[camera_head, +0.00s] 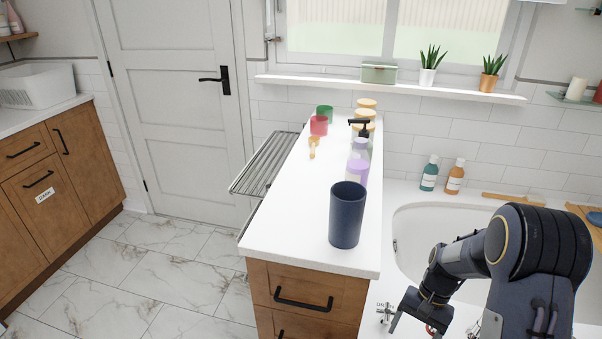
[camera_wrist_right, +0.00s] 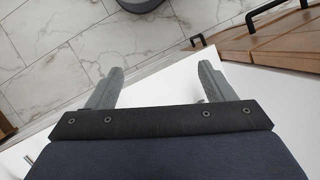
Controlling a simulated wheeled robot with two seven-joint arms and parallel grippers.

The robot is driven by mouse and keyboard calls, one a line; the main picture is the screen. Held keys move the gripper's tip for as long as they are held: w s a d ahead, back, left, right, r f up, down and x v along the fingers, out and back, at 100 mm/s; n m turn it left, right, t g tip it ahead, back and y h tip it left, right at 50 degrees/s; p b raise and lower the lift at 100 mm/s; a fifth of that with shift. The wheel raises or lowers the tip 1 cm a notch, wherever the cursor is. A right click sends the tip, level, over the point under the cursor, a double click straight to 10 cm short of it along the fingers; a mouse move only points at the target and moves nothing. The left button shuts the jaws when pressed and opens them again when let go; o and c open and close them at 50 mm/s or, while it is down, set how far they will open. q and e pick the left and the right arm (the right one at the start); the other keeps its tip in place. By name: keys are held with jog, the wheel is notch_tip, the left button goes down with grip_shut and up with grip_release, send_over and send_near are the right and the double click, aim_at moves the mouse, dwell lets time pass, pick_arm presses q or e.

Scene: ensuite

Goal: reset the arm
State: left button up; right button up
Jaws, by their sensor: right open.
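My right arm enters from the right in the head view, over the bathtub area. Its gripper (camera_head: 412,312) points down near the bottom edge, to the right of the white counter's front end. In the right wrist view my right gripper (camera_wrist_right: 160,82) has its two grey fingers wide apart, with nothing between them. A white surface and marble floor show beyond the fingers. My left arm and gripper are not in view.
A dark blue cup (camera_head: 347,215) stands at the front of the white counter (camera_head: 290,215), close to my right arm. A bathtub (camera_head: 418,212) lies right; floor (camera_head: 170,270) is clear left.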

jog(key=s+a+r+n+t+y+p, duration=0.15)
jog(key=s+r, duration=0.25)
jog(key=r, duration=0.6)
jog(key=s+a+r+n+t+p, duration=0.1)
jog(key=s+r+t+p, duration=0.2)
jog(key=r, duration=0.7)
jog(key=s+a+r+n+t+p, duration=0.2)
jog(key=s+r, duration=0.6)
jog(key=s, duration=0.4)
jog(key=shift+a+n+t+h+p, duration=0.4)
jog(key=shift+a+t, duration=0.35)
jog(key=shift+t, duration=0.3)
